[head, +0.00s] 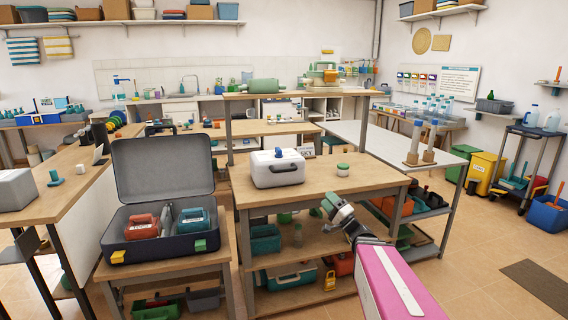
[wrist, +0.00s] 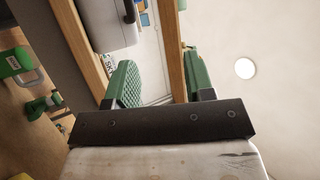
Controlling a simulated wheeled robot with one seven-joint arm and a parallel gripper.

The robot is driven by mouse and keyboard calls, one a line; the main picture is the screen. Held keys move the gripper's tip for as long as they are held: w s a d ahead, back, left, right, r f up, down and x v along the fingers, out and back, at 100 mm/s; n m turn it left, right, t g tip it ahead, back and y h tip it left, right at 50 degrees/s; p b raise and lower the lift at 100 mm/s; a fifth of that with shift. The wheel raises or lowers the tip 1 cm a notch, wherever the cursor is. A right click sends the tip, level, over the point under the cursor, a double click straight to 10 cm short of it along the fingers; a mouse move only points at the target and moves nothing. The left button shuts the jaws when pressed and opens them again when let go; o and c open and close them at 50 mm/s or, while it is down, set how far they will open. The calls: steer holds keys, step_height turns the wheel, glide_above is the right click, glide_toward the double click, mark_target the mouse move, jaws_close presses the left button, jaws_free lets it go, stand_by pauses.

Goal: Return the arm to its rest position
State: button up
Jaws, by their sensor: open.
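My gripper (head: 323,207) is at the end of my pink and grey arm, in front of the right front part of the wooden table in the head view. Its green fingers (wrist: 160,78) stand wide apart in the wrist view, with nothing between them. Part of a pale case also shows at the top left of the wrist view (wrist: 97,22).
The wooden table (head: 325,181) has shelves below, holding bins and cases. A small green-topped jar (head: 343,170) stands on it. An open grey case (head: 165,185) with red and teal items is at the left. Tiled floor (head: 485,235) is free at the right.

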steer(key=s+a+f+n+g+h, duration=0.2)
steer(key=s+a+f+n+g, duration=0.15)
steer(key=f+g, duration=0.35)
steer(key=s+a+f+n+g+h, duration=0.2)
steer(key=s+a+f+n+g, duration=0.1)
steer(key=s+a+f+g, duration=0.4)
steer(key=s+d+f+g+h, duration=0.3)
steer(key=s+d+f+h, duration=0.1)
steer(key=d+f+h, duration=0.6)
steer(key=shift+s+d+g+h, duration=0.25)
steer(key=shift+d+h, duration=0.65)
steer(key=shift+d, duration=0.5)
steer(key=shift+f+n, duration=0.1)
steer(key=shift+n, duration=0.15)
